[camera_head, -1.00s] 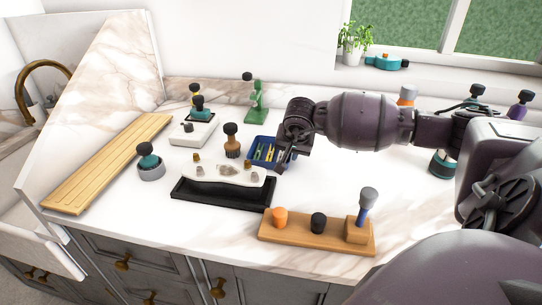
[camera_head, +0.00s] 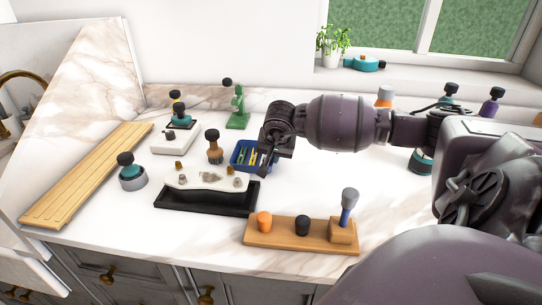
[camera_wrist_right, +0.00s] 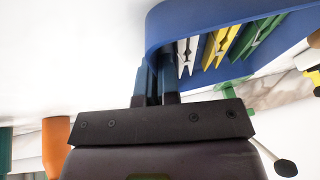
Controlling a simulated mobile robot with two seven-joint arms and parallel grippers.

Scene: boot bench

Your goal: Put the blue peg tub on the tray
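The blue peg tub (camera_head: 236,158) sits on the white counter behind the black tray, with white, yellow and green pegs inside. It fills the top of the right wrist view (camera_wrist_right: 200,22). My right gripper (camera_head: 265,170) is at the tub's right side. In the right wrist view its two fingers (camera_wrist_right: 156,82) are close together with the tub's wall between them, so it looks shut on the wall. The black tray (camera_head: 205,204) lies in front of the tub, with a white piece carrying small stone-like lumps along its back. My left gripper is not in view.
A brown-based brush (camera_head: 214,150) stands just left of the tub. A wooden stand (camera_head: 285,237) with orange, black and blue-handled pieces is at the front.

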